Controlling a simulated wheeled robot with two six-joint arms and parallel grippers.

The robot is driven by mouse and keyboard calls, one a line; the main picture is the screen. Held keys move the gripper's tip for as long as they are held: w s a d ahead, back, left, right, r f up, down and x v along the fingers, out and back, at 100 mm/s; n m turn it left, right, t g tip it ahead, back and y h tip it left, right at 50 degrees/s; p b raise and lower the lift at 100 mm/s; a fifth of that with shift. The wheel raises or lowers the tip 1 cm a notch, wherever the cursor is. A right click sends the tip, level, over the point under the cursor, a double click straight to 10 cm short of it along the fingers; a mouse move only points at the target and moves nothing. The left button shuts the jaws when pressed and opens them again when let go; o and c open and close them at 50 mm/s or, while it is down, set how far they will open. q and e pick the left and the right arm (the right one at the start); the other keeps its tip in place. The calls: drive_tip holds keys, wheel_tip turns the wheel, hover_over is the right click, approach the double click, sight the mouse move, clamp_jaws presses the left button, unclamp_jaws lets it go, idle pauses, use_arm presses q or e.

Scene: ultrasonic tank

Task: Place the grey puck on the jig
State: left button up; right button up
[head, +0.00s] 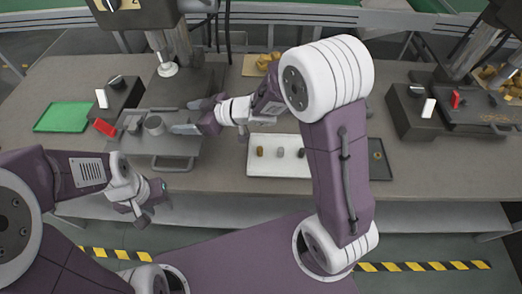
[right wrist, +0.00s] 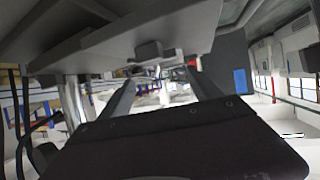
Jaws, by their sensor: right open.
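A dark box with a white switch (head: 101,98) and a red part (head: 105,127) flank the plate. A second station (head: 409,112) stands at the right. Bare table lies between the plate and the tray.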

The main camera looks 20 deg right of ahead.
drive_tip(key=d+f+m+t+h, duration=0.1)
drive_tip(key=d+f+m+h, duration=0.15)
drive_tip(key=d, duration=0.35)
drive_tip(key=d+f+m+h, duration=0.1)
drive_tip(key=d+m+h, duration=0.1)
drive_tip(key=d+h, duration=0.35)
drive_tip(key=s+d+f+m+g+h, duration=0.1)
drive_tip(key=s+d, duration=0.2)
drive_tip(key=s+d+f+m+g+h, duration=0.1)
drive_tip(key=s+d+f+m, duration=0.1)
drive_tip(key=s+d, duration=0.2)
drive_tip(key=s+d+f+m+g, duration=0.2)
drive_tip(key=s+d, duration=0.1)
drive_tip(key=shift+s+d+f+h, duration=0.1)
drive_tip(key=shift+s+d+h, duration=0.25)
drive_tip(key=shift+d+h, duration=0.05)
drive_tip(key=s+g, duration=0.1)
drive_tip(key=s, duration=0.2)
drive_tip(key=s+m+g, duration=0.1)
drive_tip(key=s, duration=0.2)
drive_tip(key=s+f+g, duration=0.1)
drive_tip(key=s, duration=0.2)
drive_tip(key=shift+a+f+m, duration=0.1)
drive_tip(key=shift+m, duration=0.25)
wheel_tip(320, 180, up, 2)
drive_tip(key=shift+r+p, duration=0.15)
drive_tip(key=shift+p, duration=1.05)
drive_tip(key=shift+w, duration=0.1)
